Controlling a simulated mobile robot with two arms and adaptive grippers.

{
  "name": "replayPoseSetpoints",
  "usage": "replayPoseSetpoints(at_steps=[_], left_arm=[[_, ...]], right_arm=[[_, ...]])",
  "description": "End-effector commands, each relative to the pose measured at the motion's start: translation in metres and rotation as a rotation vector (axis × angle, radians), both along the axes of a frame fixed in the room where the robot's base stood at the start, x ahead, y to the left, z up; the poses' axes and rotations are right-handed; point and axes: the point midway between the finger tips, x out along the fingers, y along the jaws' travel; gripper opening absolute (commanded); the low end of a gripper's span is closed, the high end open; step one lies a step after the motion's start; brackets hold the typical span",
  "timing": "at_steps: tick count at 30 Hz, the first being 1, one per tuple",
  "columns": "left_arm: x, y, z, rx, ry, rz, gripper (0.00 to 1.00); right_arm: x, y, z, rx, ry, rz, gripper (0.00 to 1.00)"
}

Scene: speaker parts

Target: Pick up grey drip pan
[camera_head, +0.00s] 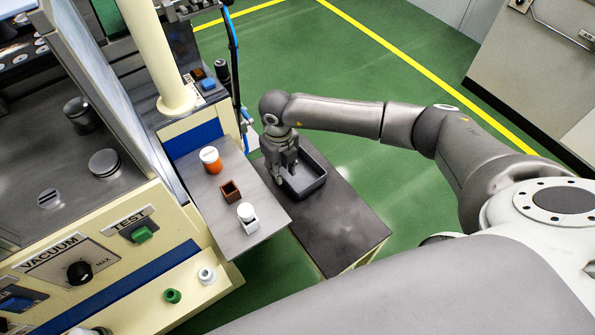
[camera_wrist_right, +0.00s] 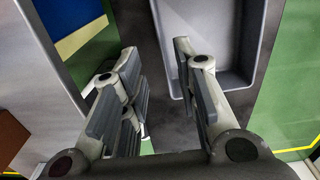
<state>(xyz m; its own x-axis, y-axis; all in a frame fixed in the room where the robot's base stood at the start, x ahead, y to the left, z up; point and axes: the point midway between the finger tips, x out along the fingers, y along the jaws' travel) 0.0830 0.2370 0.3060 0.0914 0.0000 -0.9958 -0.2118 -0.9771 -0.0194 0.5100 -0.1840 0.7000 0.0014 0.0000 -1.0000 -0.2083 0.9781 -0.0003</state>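The grey drip pan (camera_head: 314,184) is an open rectangular tray lying on a dark side table. It also shows at the top right of the right wrist view (camera_wrist_right: 254,42). My right gripper (camera_head: 284,172) points down at the pan's left side, and its fingers hide part of that side. In the right wrist view the fingers (camera_wrist_right: 157,55) are apart, one overlapping the pan's inside and the other outside its left wall. Nothing is visibly clamped, and contact with the wall cannot be told. My left gripper is not in view.
The dark table (camera_head: 345,225) is clear in front of the pan. A grey shelf (camera_head: 215,190) to the left holds an orange-and-white part (camera_head: 211,160), a brown box (camera_head: 230,191) and a white part (camera_head: 248,217). A blue cable (camera_head: 234,55) hangs behind. Green floor lies beyond.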

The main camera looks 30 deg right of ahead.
Motion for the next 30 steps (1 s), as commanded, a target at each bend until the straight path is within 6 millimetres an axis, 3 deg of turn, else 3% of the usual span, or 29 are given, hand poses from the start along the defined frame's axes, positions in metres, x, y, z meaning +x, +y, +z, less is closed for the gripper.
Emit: replayPoseSetpoints(at_steps=[5,15,23,30], left_arm=[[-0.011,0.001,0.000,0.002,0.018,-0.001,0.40],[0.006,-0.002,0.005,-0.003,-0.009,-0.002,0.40],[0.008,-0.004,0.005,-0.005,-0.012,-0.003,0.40],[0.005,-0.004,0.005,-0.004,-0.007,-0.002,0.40]], right_arm=[[0.000,0.000,-0.013,0.000,0.000,0.000,0.29],[-0.003,-0.003,-0.058,0.002,0.000,0.000,0.29],[-0.003,-0.004,-0.062,0.001,-0.001,0.000,0.29],[-0.003,-0.004,-0.062,0.001,-0.001,0.000,0.02]])
